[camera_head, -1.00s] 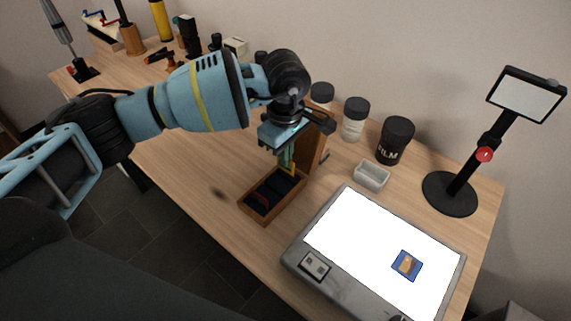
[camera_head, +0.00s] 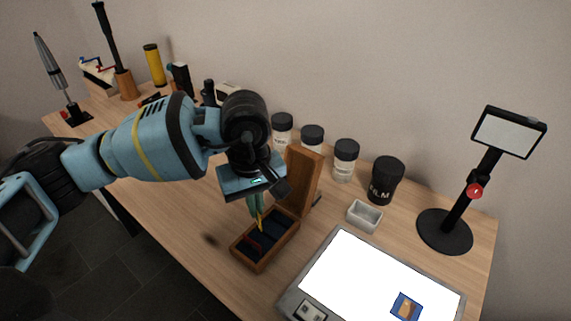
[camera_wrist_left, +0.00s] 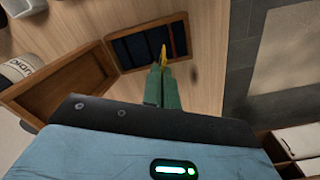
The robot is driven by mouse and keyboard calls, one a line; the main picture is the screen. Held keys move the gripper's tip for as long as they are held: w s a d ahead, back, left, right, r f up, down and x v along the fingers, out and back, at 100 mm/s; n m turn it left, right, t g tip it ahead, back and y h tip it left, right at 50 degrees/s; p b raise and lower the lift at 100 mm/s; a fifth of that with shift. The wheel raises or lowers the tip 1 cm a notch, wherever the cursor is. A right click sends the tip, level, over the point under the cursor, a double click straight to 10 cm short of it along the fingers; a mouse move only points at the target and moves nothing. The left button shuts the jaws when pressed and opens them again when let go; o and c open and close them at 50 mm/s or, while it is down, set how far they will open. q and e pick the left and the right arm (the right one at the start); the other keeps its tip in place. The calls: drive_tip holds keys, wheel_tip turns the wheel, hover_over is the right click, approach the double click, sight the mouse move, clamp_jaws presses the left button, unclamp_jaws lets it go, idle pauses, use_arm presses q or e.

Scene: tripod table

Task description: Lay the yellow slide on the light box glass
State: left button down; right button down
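The yellow slide (camera_head: 260,222) shows as a thin yellow edge at the fingertips of my left gripper (camera_head: 257,207). In the left wrist view the two green fingers (camera_wrist_left: 162,84) are close together, with the slide (camera_wrist_left: 163,54) between their tips. The slide is over the open wooden slide box (camera_head: 279,245); I cannot tell whether its lower edge is still inside. The light box (camera_head: 328,247) lies front right, its glass (camera_head: 362,272) lit white. A blue-framed slide (camera_head: 406,307) lies on the glass. My right gripper is not in view.
The box lid (camera_head: 304,180) stands upright behind the box. A small white tray (camera_head: 364,216), a black film canister (camera_head: 385,181) and clear jars (camera_head: 345,160) stand behind the light box. A magnifier stand (camera_head: 445,232) is at right. Much of the glass is clear.

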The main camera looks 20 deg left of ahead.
use_arm(q)
drive_tip(key=s+a+f+m, duration=0.1)
drive_tip(key=s+a+m, duration=0.2)
drive_tip(key=s+m, duration=0.5)
drive_tip(key=s, duration=0.3)
drive_tip(key=shift+f, duration=0.35)
drive_tip(key=shift+a, duration=0.15)
